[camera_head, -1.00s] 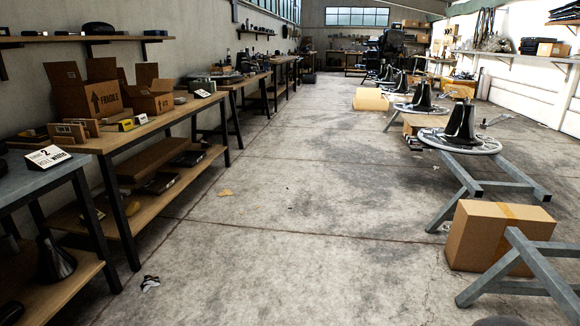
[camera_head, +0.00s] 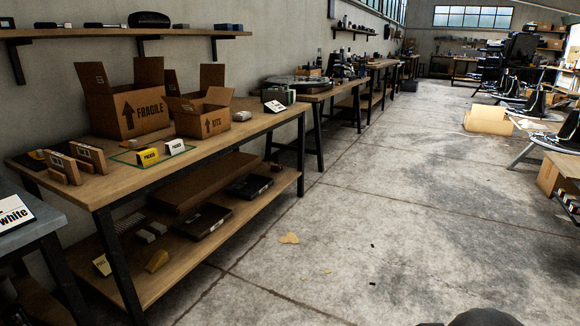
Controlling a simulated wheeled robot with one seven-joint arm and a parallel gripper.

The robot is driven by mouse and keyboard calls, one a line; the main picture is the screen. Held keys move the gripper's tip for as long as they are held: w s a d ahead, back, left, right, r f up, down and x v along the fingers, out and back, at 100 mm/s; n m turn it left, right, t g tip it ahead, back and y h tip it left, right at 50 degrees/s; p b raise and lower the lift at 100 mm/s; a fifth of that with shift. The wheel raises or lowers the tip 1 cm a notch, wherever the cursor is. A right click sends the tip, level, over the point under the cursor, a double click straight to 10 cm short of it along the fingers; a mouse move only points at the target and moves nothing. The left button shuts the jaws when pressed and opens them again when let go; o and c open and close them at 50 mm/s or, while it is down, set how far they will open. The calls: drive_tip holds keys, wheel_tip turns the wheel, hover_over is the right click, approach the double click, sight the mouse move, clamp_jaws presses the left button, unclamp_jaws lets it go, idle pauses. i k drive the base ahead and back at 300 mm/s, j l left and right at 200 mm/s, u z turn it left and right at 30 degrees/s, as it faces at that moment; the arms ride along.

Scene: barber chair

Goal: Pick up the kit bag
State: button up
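I cannot make out a kit bag for certain. An open cardboard box marked KITS (camera_head: 205,118) stands on the long wooden workbench (camera_head: 240,135), in front of a larger open box marked FRAGILE (camera_head: 135,108). A green outline (camera_head: 188,149) is marked on the bench top, with a yellow labelled piece (camera_head: 148,157) and a white one (camera_head: 175,147) at it. Small grey-white items (camera_head: 150,232) lie on the lower shelf (camera_head: 215,240), too small to identify. My gripper does not show; only a dark rounded shape is cut off at the bottom right edge.
A grey table (camera_head: 30,235) with a white sign stands at near left. A wall shelf (camera_head: 100,32) hangs above. The concrete floor right of the bench is mostly clear, with small scraps (camera_head: 289,238).

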sight(242, 116)
drive_tip(key=i+u, duration=0.1)
drive_tip(key=i, duration=0.4)
drive_tip(key=i+l+u, duration=0.1)
drive_tip(key=i, duration=0.4)
drive_tip(key=i+l+u, duration=0.1)
drive_tip(key=i, duration=0.4)
drive_tip(key=i+l+u, duration=0.1)
drive_tip(key=i, duration=0.35)
